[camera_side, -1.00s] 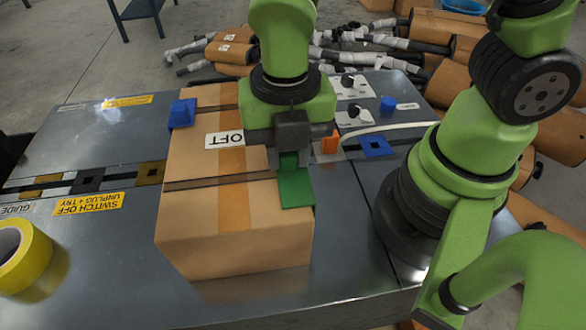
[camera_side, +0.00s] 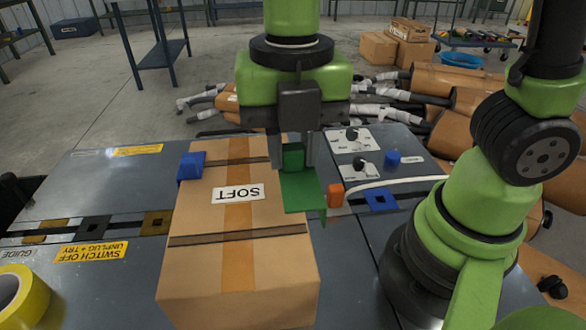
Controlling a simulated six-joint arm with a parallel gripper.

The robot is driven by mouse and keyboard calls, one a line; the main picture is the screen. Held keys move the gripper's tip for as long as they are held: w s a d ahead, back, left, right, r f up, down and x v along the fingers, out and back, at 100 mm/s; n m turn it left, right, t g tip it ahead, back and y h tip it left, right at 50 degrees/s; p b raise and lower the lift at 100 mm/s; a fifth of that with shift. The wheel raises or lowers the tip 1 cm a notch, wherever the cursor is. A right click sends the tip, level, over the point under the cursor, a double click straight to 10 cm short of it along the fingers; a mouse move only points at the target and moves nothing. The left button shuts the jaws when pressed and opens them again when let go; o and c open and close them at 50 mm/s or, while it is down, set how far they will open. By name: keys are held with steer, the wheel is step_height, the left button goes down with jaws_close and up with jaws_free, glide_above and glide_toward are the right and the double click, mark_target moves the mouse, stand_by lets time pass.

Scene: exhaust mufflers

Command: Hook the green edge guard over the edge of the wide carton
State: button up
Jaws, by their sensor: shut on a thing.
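The green edge guard (camera_side: 304,190) is an L-shaped piece with a raised block on top. My gripper (camera_side: 294,158) is shut on that block and holds the guard at the right edge of the wide carton, toward its far half. The wide carton (camera_side: 205,262) is brown, with tan tape, dark straps and a "SOFT" label. The guard's plate overlaps the carton's top edge in this view, and a flap hangs down at its right end. I cannot tell whether the guard touches the carton.
A blue guard (camera_side: 190,166) sits on the carton's far left edge. An orange piece (camera_side: 335,194) is just right of the green guard. A blue square (camera_side: 381,200) and switch panels (camera_side: 352,139) lie to the right. Yellow tape (camera_side: 22,298) stands at front left.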

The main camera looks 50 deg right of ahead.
steer(key=w+d+f, duration=0.2)
steer(key=w+d, duration=1)
steer(key=d, duration=0.1)
steer(key=shift+s+a+f, duration=0.15)
steer(key=shift+f, duration=1.4)
steer(key=shift+s+a+f, duration=0.15)
steer(key=shift+f, duration=1.35)
steer(key=shift+w+a+f, duration=0.15)
steer(key=shift+f, duration=0.35)
steer(key=o, duration=1)
steer(key=shift+r, duration=0.1)
